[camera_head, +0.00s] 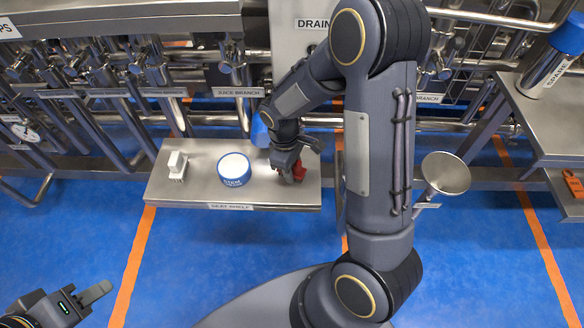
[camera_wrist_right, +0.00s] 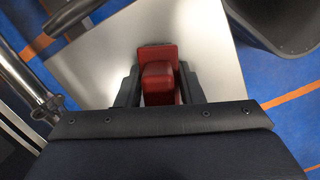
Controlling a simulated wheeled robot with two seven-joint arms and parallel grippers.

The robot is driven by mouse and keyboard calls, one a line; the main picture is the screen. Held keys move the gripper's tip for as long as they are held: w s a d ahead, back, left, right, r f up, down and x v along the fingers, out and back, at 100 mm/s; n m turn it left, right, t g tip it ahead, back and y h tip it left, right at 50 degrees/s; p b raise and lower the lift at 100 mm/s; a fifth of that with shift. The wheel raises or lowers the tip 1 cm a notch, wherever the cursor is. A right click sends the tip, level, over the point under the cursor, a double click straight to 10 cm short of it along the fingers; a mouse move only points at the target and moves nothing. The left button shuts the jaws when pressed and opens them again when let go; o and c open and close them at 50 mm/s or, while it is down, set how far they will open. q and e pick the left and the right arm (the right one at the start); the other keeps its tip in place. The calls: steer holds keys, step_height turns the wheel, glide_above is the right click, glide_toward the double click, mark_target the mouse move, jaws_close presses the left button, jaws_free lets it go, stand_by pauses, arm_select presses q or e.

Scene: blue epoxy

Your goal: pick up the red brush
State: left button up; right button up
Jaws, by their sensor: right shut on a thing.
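The red brush (camera_head: 306,180) is at the right end of the steel seat shelf (camera_head: 196,195). In the right wrist view the red brush (camera_wrist_right: 158,78) sits between the two dark fingers of my right gripper (camera_wrist_right: 158,88), which is shut on it. In the head view my right gripper (camera_head: 291,170) reaches down to the brush and hides part of it. I cannot tell whether the brush touches the shelf. My left gripper (camera_head: 84,302) is low at the far left over the blue floor, away from the shelf; its finger gap is not clear.
A round white tub with a blue rim (camera_head: 234,169) and a small white block-shaped item (camera_head: 177,164) stand on the shelf left of the brush. Steel pipes and valves run behind it. A round steel plate (camera_head: 446,172) is to the right. A steel table (camera_head: 545,125) stands far right.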

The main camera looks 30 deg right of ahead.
steer(key=shift+r, duration=0.1)
steer(key=shift+r, duration=0.2)
steer(key=r, duration=0.1)
steer(key=r+p, duration=0.1)
steer(key=r, duration=0.1)
steer(key=shift+s+a+r, duration=0.15)
steer(key=shift+a+r, duration=0.1)
steer(key=s+a+r+p, duration=0.3)
steer(key=s+a+r, duration=0.6)
steer(key=s, duration=0.1)
